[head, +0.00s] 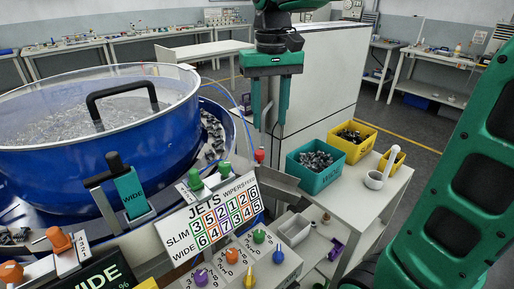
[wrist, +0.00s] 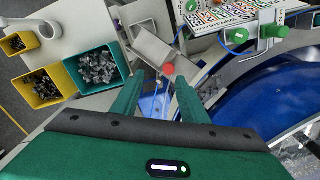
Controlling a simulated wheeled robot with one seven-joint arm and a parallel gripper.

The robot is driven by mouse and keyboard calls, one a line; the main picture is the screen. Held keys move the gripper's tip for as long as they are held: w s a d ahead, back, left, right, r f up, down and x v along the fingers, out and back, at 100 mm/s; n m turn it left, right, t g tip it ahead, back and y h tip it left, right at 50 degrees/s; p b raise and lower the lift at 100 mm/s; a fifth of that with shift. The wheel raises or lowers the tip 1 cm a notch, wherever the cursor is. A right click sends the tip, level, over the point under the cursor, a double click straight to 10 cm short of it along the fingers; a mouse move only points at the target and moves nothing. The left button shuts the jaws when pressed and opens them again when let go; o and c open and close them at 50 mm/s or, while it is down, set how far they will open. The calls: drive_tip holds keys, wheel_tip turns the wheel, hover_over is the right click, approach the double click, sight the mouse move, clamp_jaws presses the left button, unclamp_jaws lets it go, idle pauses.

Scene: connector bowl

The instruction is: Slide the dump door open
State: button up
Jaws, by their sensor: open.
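A small red knob (head: 259,155) stands at the right rim of the blue bowl (head: 100,165), by a grey metal chute (head: 276,184). It looks like the handle of the dump door; the door panel itself cannot be made out clearly. My gripper (head: 270,125) hangs pointing down just above the knob, open and empty. In the wrist view the red knob (wrist: 169,69) appears between and slightly beyond the fingertips of my gripper (wrist: 159,82), closer to the right finger. I cannot tell any contact.
A teal bin (head: 314,172) and a yellow bin (head: 352,142) of small parts stand on a cart to the right, with a white cup (head: 375,179). A numbered sign board (head: 215,215), green knobs (head: 195,178) and coloured dials (head: 232,255) stand in front. A clear lid with a black handle (head: 122,91) covers the bowl.

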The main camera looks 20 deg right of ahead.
sight(260, 152)
drive_tip(key=f, duration=0.3)
drive_tip(key=a+f, duration=0.1)
drive_tip(key=f, duration=0.2)
drive_tip(key=w+a+f, duration=0.1)
drive_tip(key=f, duration=0.2)
drive_tip(key=shift+f, duration=0.4)
